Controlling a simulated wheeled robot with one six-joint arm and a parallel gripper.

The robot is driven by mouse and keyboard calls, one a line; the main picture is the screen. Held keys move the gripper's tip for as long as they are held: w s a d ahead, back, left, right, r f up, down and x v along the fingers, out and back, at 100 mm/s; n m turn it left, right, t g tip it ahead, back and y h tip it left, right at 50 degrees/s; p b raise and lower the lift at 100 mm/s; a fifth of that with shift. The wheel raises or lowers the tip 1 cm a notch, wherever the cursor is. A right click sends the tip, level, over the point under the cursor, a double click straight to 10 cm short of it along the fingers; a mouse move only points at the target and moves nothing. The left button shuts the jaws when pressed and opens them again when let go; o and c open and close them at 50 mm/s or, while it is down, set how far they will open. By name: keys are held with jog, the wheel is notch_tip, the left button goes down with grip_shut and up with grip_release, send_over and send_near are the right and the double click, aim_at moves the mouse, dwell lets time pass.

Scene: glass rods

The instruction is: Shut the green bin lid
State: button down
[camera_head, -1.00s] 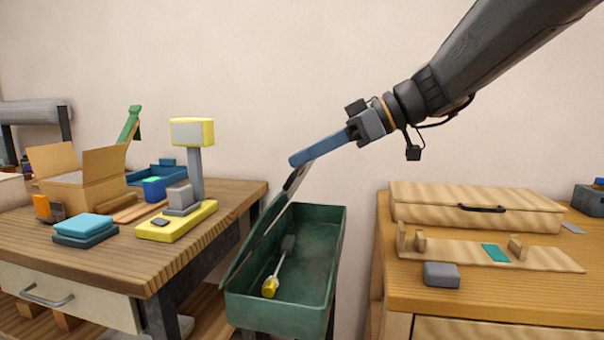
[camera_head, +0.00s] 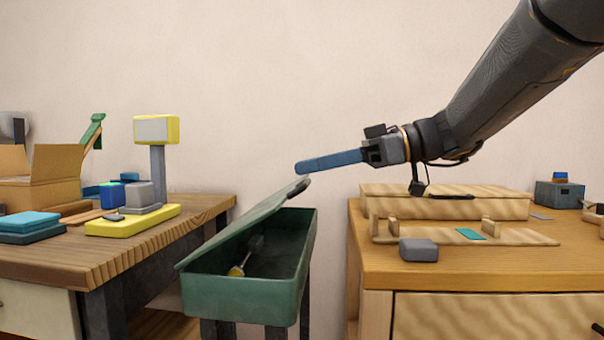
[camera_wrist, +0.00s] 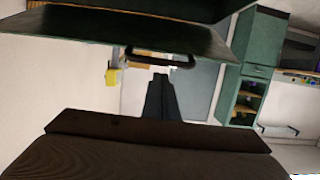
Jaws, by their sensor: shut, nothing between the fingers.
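The green bin (camera_head: 250,288) stands between the two benches, with a yellow-handled tool (camera_head: 237,270) inside. Its green lid (camera_head: 243,223) is hinged on the left and tilted partly open, its dark handle (camera_head: 298,187) at the raised edge. My gripper (camera_head: 298,167) is shut and empty, its blue fingers pointing left just above the lid's handle. I cannot tell if they touch. In the wrist view the lid (camera_wrist: 130,38) crosses the top, its handle (camera_wrist: 163,60) just beyond my fingertips (camera_wrist: 160,74).
The left bench (camera_head: 150,238) holds a cardboard box, a yellow scale (camera_head: 132,220) and teal blocks. The right bench (camera_head: 460,268) holds a wooden case (camera_head: 450,203), a wooden jig and a grey block (camera_head: 418,250). The wall behind is bare.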

jog(key=d+f+b, duration=0.3)
jog(key=f+b, duration=0.2)
jog(key=shift+s+f, duration=0.2)
jog(key=shift+f, duration=0.05)
dwell(0.5)
